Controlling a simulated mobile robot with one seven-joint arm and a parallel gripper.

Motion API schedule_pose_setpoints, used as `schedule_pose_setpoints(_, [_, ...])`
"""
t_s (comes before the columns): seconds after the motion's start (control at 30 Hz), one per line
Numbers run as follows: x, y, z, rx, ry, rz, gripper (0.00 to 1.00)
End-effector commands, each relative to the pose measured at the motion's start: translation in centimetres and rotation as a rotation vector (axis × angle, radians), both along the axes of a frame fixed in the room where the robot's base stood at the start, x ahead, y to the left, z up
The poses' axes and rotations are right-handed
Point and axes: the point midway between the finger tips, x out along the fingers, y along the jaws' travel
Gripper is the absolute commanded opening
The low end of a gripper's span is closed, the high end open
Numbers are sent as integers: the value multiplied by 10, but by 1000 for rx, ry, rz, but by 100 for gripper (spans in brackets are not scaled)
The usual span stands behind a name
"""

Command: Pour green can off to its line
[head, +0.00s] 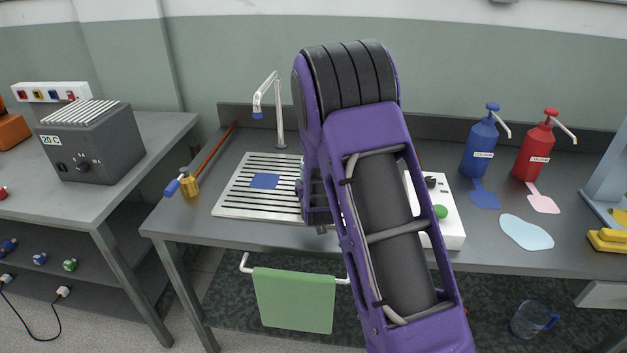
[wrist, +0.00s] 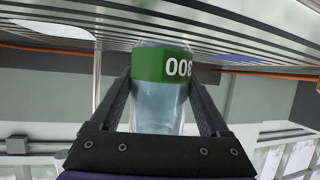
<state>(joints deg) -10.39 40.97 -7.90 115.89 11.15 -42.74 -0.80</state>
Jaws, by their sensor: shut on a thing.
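In the wrist view, a clear can with a green band (wrist: 163,66) stands between my fingers. White digits on the band look like 008, possibly 800 upside down. My gripper (wrist: 161,84) is shut on the can from both sides. The wrist picture seems turned over, with the slatted draining board (wrist: 240,32) across its top, close to the can's banded end. The can's fill level and line cannot be made out. In the head view, my purple arm hides the gripper and can. The draining board (head: 230,207) shows left of the arm.
A tap (head: 279,110) rises behind the draining board, and a blue square (head: 265,181) lies on it. A white box with a green button (head: 450,225) is partly behind my arm. Blue (head: 479,150) and red (head: 532,154) pump bottles stand right. A green towel (head: 294,300) hangs in front.

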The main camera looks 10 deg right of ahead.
Motion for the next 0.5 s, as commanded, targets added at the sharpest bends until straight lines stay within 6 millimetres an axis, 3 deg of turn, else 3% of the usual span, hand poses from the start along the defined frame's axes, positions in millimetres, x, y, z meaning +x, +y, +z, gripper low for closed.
schedule_pose_setpoints(0.2, [42,19,-1,8,-13,-11,0])
schedule_pose_setpoints(0.5, [66,35,5,21,-18,-16,0])
